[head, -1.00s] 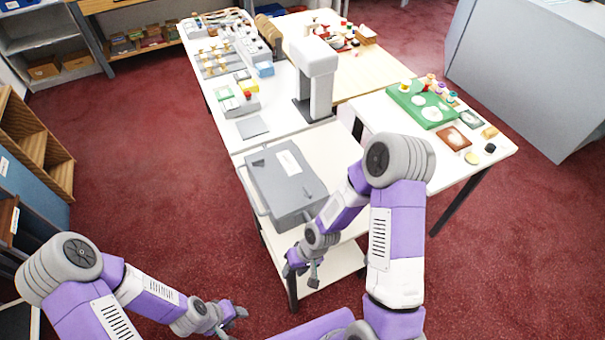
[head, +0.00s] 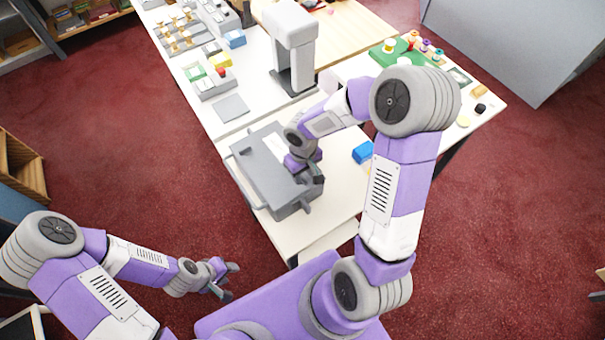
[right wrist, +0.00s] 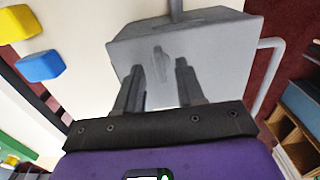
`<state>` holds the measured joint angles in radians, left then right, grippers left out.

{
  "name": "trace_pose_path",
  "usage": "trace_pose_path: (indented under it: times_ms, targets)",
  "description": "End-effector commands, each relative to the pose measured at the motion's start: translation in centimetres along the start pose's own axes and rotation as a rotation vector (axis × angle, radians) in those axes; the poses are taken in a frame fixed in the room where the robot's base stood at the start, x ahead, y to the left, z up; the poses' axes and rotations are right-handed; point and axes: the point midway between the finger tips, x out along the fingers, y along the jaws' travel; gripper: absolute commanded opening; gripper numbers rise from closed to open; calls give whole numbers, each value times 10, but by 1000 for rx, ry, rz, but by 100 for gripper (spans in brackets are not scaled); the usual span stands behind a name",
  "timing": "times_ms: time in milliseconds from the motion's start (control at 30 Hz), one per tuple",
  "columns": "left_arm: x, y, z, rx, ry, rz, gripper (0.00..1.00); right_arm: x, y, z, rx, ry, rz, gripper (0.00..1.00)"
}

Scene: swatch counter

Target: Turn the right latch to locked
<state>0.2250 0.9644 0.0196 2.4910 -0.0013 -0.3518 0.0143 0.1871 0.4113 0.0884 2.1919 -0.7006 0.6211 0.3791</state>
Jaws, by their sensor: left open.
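A grey case (head: 262,172) with a pale label lies on the white cart (head: 335,200). My right gripper (head: 317,172) is over the case's right end in the head view and hides part of it. In the right wrist view the case (right wrist: 225,50) fills the upper middle. A small upright grey piece (right wrist: 160,65), seemingly the latch, shows between my right fingertips (right wrist: 159,70), which stand apart. I cannot tell whether they touch it, nor which way it is turned. My left gripper (head: 230,282) is open and empty, low at the left, away from the cart.
A blue block (head: 362,152) lies on the cart right of the case; it also shows in the right wrist view (right wrist: 40,66) near a yellow block (right wrist: 18,22). A grey-white machine (head: 292,50) stands behind.

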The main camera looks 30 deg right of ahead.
Motion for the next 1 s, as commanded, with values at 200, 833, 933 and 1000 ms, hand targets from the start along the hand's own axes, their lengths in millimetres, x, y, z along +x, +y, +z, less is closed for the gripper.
trace_pose_path:
  times_ms: [200,833,933,1000]
  targets:
    - [2,-1,0,0,0,0,43,13,0,0,0,0,-1,38]
    - [2,-1,0,0,1,0,43,12,0,0,0,0,-1,0]
    - [2,-1,0,0,1,0,43,12,0,0,-6,0,-1,0]
    - [2,0,0,0,1,0,43,12,0,0,-16,0,-1,0]
